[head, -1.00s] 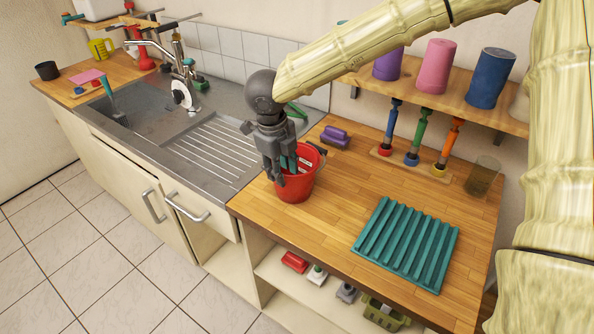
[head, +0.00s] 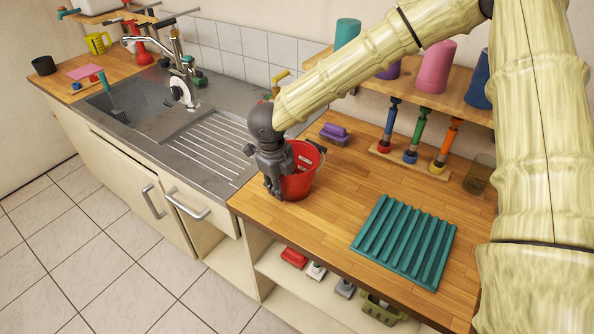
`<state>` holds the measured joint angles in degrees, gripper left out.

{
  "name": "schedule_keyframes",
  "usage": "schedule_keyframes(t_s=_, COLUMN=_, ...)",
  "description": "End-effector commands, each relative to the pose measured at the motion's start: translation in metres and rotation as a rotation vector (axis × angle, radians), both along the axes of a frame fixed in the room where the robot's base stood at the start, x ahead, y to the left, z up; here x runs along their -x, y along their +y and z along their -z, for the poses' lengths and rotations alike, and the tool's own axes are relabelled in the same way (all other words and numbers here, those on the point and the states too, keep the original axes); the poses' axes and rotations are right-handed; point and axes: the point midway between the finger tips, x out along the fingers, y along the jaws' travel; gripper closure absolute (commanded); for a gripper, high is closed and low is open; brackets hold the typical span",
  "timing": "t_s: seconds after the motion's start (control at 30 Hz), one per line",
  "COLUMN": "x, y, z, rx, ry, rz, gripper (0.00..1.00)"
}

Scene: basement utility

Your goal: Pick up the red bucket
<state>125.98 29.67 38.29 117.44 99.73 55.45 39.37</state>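The red bucket (head: 301,172) stands upright on the wooden worktop beside the sink's draining board, with pale markings on its inner wall and a dark piece at its right rim. My dark grey gripper (head: 272,192) points down at the bucket's left side and covers part of its left wall and rim. The fingers are seen nearly edge-on, so the gap between them and any contact with the wall cannot be made out.
A ribbed teal mat (head: 405,240) lies on the worktop to the right. A purple brush (head: 335,133) is behind the bucket, and coloured-handled tools (head: 417,133) stand under a shelf holding cups (head: 436,66). The sink (head: 150,98) is left. Worktop between bucket and mat is clear.

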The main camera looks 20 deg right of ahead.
Motion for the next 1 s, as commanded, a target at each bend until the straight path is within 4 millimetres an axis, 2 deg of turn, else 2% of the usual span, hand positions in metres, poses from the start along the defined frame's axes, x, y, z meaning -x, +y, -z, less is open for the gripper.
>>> schedule_keyframes(t_s=0.03, x=0.000, y=0.000, z=0.000, rx=0.000, ry=0.000, rz=0.000, gripper=0.71)
schedule_keyframes(t_s=0.2, x=0.000, y=0.000, z=0.000, rx=0.000, ry=0.000, rz=0.000, gripper=1.00)
schedule_keyframes(t_s=0.67, x=0.000, y=-0.001, z=-0.004, rx=0.000, ry=-0.001, rz=0.001, gripper=1.00)
schedule_keyframes(t_s=1.0, x=0.002, y=-0.001, z=-0.036, rx=0.000, ry=-0.002, rz=0.001, gripper=1.00)
